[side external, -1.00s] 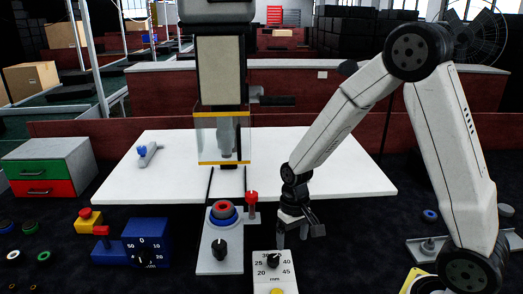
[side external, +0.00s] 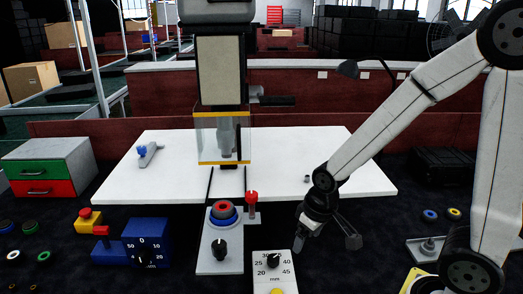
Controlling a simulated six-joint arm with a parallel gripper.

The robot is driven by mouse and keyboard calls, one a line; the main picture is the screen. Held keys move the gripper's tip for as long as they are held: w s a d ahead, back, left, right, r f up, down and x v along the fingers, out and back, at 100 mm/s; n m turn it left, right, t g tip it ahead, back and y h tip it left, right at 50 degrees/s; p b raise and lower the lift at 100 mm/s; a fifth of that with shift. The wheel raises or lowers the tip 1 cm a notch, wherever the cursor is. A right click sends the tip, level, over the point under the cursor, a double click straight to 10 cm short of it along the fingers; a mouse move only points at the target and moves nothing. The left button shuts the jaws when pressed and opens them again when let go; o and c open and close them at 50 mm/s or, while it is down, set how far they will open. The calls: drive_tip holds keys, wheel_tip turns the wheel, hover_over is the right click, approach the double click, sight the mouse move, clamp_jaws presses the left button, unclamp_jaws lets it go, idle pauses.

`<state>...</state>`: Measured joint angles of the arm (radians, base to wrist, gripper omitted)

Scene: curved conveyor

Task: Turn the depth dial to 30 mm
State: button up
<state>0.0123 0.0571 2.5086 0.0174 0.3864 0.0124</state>
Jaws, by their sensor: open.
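The white dial plate (side external: 287,280) stands at the front centre, with a scale of numbers from 20 to 45 and "mm" below. Its black knob (side external: 272,261) sits in the middle of the scale. The knob seems to point up, near the top of the scale between 30 and 40, but the exact mark is too small to read. My gripper (side external: 325,246) is to the right of the plate, with its fingers spread wide and nothing between them. The left finger is close to the plate's upper right corner in the picture; the knob is clear of both fingers.
A plate with another black knob (side external: 220,248) and a red-and-blue button (side external: 223,212) stands left of the dial. A red-topped lever (side external: 252,198) rises behind. A blue dial box (side external: 147,243) is further left. The white table (side external: 330,165) lies behind.

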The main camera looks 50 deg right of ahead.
drive_tip(key=shift+s+a+r, duration=0.1)
drive_tip(key=shift+s+r, duration=0.1)
drive_tip(key=shift+s, duration=0.25)
idle(0.3)
drive_tip(key=m+g+y, duration=0.4)
drive_tip(key=m+g, duration=0.1)
drive_tip(key=m, duration=0.5)
approach(273, 258)
drive_tip(key=shift+s+a+f, duration=0.25)
drive_tip(key=shift+f, duration=0.3)
drive_tip(key=shift+f, duration=0.1)
drive_tip(key=shift+x, duration=3.8)
